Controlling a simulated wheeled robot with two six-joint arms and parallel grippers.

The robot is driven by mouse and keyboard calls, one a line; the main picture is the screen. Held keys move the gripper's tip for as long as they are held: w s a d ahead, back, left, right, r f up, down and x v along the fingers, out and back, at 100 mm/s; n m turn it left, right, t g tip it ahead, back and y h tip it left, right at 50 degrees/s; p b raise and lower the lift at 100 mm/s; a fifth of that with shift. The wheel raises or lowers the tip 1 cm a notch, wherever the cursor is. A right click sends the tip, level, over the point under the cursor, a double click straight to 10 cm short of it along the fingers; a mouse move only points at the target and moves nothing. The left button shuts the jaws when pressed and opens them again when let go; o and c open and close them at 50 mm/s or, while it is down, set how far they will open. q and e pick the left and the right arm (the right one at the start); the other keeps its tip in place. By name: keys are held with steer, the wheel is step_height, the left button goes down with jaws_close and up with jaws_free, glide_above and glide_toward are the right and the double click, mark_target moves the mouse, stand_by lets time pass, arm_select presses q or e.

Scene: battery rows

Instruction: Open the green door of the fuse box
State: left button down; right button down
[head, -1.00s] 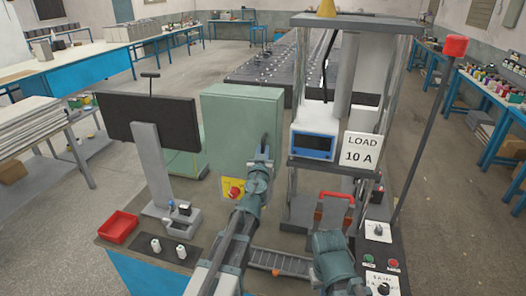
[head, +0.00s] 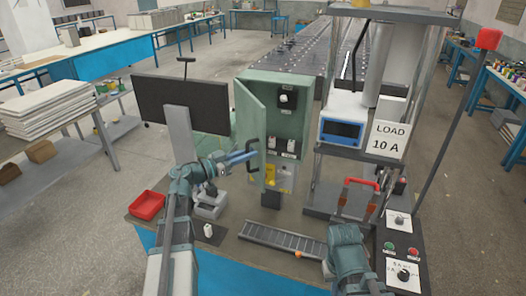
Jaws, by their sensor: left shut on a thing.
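The green fuse box (head: 290,76) stands on the bench in the middle of the head view. Its green door (head: 249,115) is swung open towards me on the left side. Inside I see a dark knob, several small switches or sockets, and a yellow label low down. The dark door handle (head: 254,148) sits on the door's outer face. My left gripper (head: 250,155) comes in from the left and is shut on the handle; the fingers partly hide the contact.
A dark monitor (head: 182,104) and a red tray (head: 147,205) stand to the left. A grey rail (head: 284,239) lies in front of the box. A red-handled switch (head: 361,184), a load stand with a sign (head: 388,138) and a control panel (head: 402,248) are to the right.

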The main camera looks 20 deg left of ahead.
arm_select(q)
steer(key=s+a+m+g+h, duration=0.1)
steer(key=a, duration=2)
steer(key=shift+s, duration=0.35)
steer(key=c, duration=0.9)
jaws_free()
steer(key=shift+d, duration=0.1)
steer(key=shift+o, duration=0.3)
steer(key=shift+s, duration=0.1)
